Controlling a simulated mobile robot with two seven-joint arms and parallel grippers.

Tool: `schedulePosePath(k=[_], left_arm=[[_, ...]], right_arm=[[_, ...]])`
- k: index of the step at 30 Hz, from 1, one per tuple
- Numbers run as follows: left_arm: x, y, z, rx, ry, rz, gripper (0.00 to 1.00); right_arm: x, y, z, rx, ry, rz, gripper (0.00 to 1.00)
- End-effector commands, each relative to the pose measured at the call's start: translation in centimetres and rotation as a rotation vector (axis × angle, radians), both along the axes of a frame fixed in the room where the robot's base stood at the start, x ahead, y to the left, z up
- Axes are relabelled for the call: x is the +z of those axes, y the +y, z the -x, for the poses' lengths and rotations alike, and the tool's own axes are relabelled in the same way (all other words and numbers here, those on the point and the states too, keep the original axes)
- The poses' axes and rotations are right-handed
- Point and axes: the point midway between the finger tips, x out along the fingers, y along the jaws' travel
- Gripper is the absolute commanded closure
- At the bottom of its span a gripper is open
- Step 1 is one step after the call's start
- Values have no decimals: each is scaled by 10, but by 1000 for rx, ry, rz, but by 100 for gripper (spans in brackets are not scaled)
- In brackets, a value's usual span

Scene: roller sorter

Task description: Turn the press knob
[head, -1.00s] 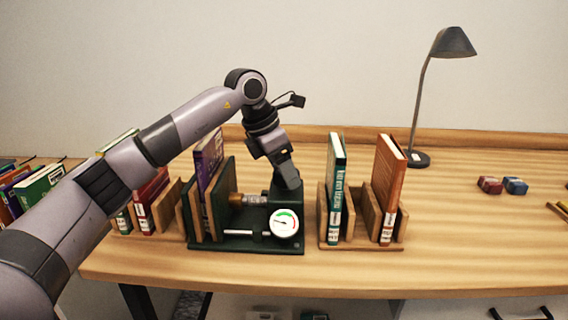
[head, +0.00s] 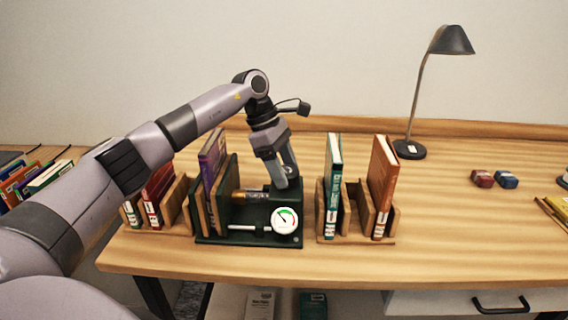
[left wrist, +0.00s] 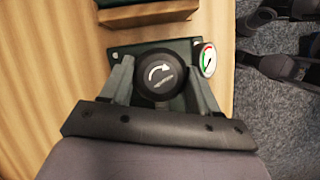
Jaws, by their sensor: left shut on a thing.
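The book press (head: 250,238) is a dark green base with a green plate and a purple book standing at its left side. A round gauge (head: 285,220) with a green and red band sits on its front. It also shows in the left wrist view (left wrist: 208,60). The black press knob (left wrist: 160,74), marked with a white curved arrow, lies between the fingers of my left gripper (left wrist: 160,84), which is shut on it. In the head view my left gripper (head: 280,180) points down at the press's right end and mostly hides the knob. My right gripper is not in view.
A wooden rack (head: 352,236) with a teal book (head: 333,187) and an orange book (head: 384,187) stands close right of the press. Another rack with books is at the left. A lamp (head: 452,41), a red block (head: 482,179) and a blue block (head: 506,180) are farther right.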

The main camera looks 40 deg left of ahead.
Motion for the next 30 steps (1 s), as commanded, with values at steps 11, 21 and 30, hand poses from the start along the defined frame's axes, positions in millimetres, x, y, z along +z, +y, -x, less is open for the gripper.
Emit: schedulePosePath(k=[11, 21, 30], left_arm=[[1, -1, -1, -52, -3, 1, 70], [1, -1, -1, -50, -4, 0, 16], [1, 0, 0, -49, -2, 0, 15]], right_arm=[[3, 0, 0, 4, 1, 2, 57], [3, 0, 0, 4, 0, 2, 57], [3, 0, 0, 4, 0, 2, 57]])
